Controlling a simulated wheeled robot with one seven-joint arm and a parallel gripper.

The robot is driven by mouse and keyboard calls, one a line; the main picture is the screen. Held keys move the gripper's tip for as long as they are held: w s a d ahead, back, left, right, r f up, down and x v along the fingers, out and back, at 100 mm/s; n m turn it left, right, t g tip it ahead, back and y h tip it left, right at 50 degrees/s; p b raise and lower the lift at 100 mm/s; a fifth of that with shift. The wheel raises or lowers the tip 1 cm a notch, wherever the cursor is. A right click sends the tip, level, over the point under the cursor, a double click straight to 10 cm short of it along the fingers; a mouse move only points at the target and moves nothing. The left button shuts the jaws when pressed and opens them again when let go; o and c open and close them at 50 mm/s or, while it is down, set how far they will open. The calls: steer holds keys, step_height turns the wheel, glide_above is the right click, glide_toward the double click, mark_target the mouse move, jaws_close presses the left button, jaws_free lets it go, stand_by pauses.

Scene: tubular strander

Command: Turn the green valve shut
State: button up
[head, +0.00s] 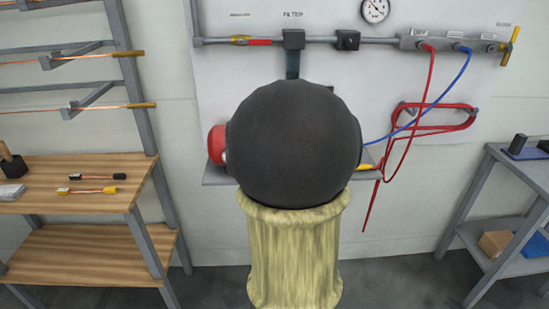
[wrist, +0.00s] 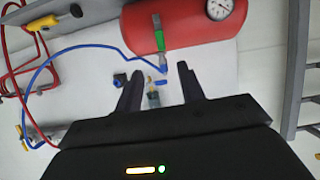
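The lever stands nearly upright in the picture, in front of the red tank (wrist: 190,32). My gripper (wrist: 157,68) is open, with its two dark fingers apart and nothing held between them. The fingertips point toward the lower end of the lever. I cannot tell how far off it is. In the head view the green valve and my gripper are hidden behind a large dark ball; only the tank's red end (head: 216,145) shows beside it.
A blue hose (wrist: 95,50) and a gauge (wrist: 221,8) are near the tank. In the head view, a pipe with a filter (head: 293,40) and red hose (head: 425,95) are on the wall. A wooden bench (head: 60,185) stands left, a grey table (head: 515,165) right.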

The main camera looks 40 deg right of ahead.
steer(key=shift+v, duration=1.2)
steer(key=a+f+n+g+y, duration=0.25)
steer(key=a+f, duration=0.25)
steer(key=a, duration=0.4)
steer(key=a+f+n+g+y, duration=0.15)
steer(key=a+f+y, duration=0.3)
steer(key=a, duration=0.45)
steer(key=s+a+f+n+g+y, duration=0.1)
steer(key=s+a+f+n+g, duration=0.1)
steer(key=s+a+f, duration=0.3)
steer(key=s+a+f+n+g+y, duration=0.1)
steer(key=s+a+n+g, duration=0.15)
steer(key=a, duration=0.55)
step_height(320, 180, up, 14)
steer(key=p, duration=1.4)
steer(key=shift+d+t, duration=0.35)
steer(key=shift+t, duration=0.1)
steer(key=shift+s+m, duration=0.1)
steer(key=shift+m, duration=0.15)
